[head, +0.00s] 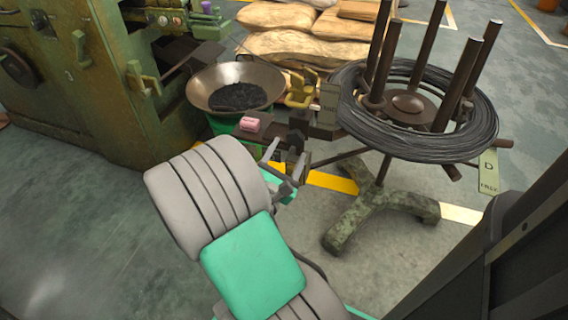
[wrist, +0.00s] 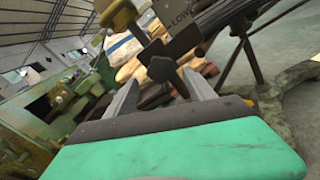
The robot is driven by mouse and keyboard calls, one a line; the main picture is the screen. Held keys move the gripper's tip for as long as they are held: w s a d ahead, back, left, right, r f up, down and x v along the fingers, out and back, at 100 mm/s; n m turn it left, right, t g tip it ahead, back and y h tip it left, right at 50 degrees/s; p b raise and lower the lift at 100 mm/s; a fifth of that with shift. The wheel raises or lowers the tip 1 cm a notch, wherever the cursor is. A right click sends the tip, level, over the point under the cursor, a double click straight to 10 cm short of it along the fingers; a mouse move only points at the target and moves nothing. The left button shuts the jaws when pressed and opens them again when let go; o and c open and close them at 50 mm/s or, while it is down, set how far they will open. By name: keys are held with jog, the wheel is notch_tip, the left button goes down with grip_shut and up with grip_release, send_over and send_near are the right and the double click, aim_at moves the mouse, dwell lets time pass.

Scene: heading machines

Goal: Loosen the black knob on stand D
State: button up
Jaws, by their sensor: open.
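Stand D (head: 380,207) is the wire stand on the right in the head view, with a "D" tag (head: 489,168) hanging from its right side. The black knob (head: 296,139) is at its left side, below a yellow handle (head: 300,92). In the wrist view the knob (wrist: 160,62) looks like a dark cross, ahead of and between my fingertips. My gripper (head: 285,158) is open just in front of the knob; both fingers show in the wrist view (wrist: 160,90). I cannot tell whether they touch the knob.
A coil of dark wire (head: 420,140) lies around the stand's upright posts. A metal bowl of dark bits (head: 235,85) and a small pink block (head: 250,124) are left of the knob. A green machine (head: 110,80) stands at the left. Sacks (head: 300,45) lie behind.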

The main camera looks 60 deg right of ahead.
jog(key=shift+s+a+b, duration=0.15)
jog(key=shift+a+b, duration=0.15)
jog(key=shift+a, duration=0.5)
jog(key=shift+s+a+b, duration=0.15)
jog(key=shift+a+b, duration=0.1)
jog(key=shift+a, duration=0.55)
